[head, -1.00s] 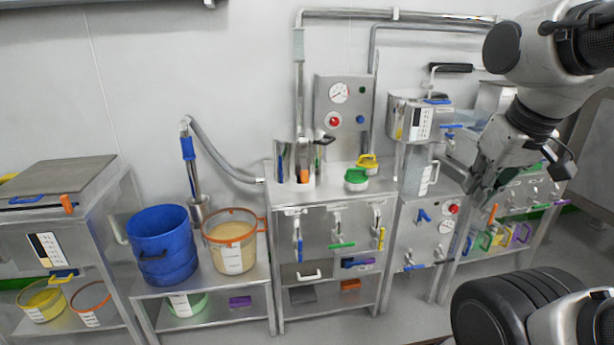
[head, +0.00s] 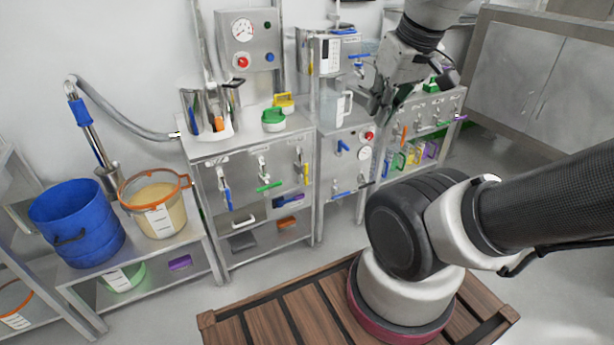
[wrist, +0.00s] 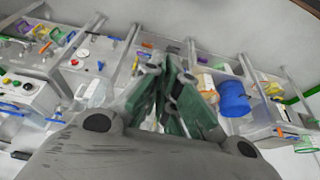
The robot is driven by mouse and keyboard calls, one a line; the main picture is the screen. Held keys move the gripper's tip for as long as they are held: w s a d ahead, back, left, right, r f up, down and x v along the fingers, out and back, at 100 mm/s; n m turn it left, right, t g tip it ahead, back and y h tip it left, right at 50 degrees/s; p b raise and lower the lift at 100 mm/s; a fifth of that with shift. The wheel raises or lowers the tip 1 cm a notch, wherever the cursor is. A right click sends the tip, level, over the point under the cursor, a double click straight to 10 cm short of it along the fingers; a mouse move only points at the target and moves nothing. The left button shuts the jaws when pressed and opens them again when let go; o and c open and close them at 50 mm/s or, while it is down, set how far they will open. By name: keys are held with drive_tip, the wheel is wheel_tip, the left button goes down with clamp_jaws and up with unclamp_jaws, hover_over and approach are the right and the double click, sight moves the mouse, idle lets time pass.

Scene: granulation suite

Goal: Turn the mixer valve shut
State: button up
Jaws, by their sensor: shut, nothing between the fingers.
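Several valves with coloured lever handles show in the head view; no label names the mixer valve, so I cannot tell which it is. A blue-handled valve (head: 358,60) sits by the steel vessel (head: 318,52). A blue handle (head: 342,146) and a lower blue lever (head: 342,196) are on the cabinet front below. The bench to its left has a blue lever (head: 226,190), a green lever (head: 268,187) and a yellow lever (head: 306,174). My gripper (head: 378,112) is shut and empty, in front of the right-hand equipment. Its dark green fingers (wrist: 180,75) also show in the wrist view.
A gauge panel (head: 251,40) stands behind the bench. A blue bucket (head: 78,222) and a powder tub (head: 155,203) are at left. Floor before the benches is clear.

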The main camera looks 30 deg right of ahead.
drive_tip(key=o, duration=0.3)
drive_tip(key=shift+d+f, duration=0.1)
drive_tip(key=shift+f, duration=0.1)
drive_tip(key=o, duration=0.3)
drive_tip(key=w+f+g, duration=0.1)
drive_tip(key=f+g, duration=0.1)
drive_tip(key=f, duration=0.1)
drive_tip(key=w+d+f+g, duration=0.1)
drive_tip(key=f, duration=0.2)
drive_tip(key=w+d+f+m+g, duration=0.1)
drive_tip(key=f+g, duration=0.1)
drive_tip(key=f, duration=0.2)
drive_tip(key=shift+w+d+g, duration=0.1)
drive_tip(key=shift+w+g, duration=0.2)
drive_tip(key=shift+w, duration=0.05)
drive_tip(key=n+t+y, duration=0.1)
drive_tip(key=n+t, duration=0.1)
drive_tip(key=t, duration=1.7)
approach(307, 170)
drive_tip(key=w, duration=1)
drive_tip(key=shift+w+a+f, duration=0.25)
drive_tip(key=shift+w+a, duration=0.1)
